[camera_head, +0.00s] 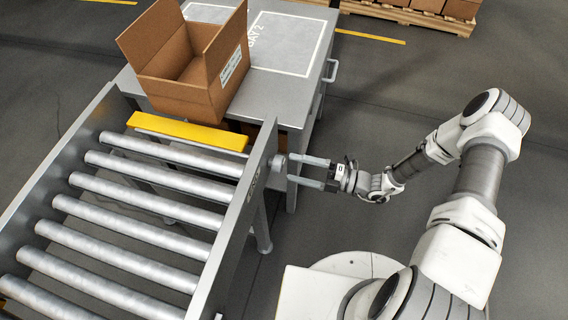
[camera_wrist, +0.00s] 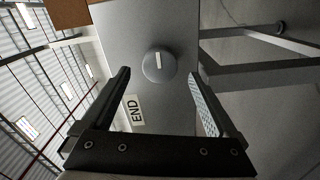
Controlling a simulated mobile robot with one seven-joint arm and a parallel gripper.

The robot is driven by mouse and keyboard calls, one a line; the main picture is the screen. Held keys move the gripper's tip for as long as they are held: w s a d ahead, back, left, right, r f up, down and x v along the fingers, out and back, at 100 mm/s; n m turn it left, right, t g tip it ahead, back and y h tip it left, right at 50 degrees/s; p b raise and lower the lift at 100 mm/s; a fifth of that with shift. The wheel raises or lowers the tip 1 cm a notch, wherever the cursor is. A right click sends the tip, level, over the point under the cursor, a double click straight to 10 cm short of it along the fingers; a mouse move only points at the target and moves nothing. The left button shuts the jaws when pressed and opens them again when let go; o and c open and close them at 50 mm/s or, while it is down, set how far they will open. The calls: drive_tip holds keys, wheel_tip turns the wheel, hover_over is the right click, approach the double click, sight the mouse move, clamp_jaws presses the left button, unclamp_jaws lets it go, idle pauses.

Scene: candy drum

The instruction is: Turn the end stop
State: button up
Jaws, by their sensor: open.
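The end stop is a yellow bar (camera_head: 188,131) lying across the far end of the roller conveyor (camera_head: 150,200). A round grey knob (camera_wrist: 158,65) with a white mark line sits on the conveyor's side plate, beside an END label (camera_wrist: 134,111). The knob (camera_head: 280,164) also shows on the outer right side of the conveyor in the head view. My gripper (camera_head: 308,171) is open and points at the knob, with its fingertips a short way from it. In the wrist view my gripper (camera_wrist: 163,85) has its fingers on either side of the knob, not touching it.
An open cardboard box (camera_head: 190,70) stands on a grey table (camera_head: 300,110) behind the conveyor. A marked area on that table is empty. The table has a handle (camera_head: 331,71) on its right side. Boxes on a pallet (camera_head: 405,14) stand at the back.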

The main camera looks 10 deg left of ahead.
drive_tip(key=s+d, duration=0.1)
drive_tip(key=d, duration=1.1)
drive_tip(key=shift+d, duration=0.25)
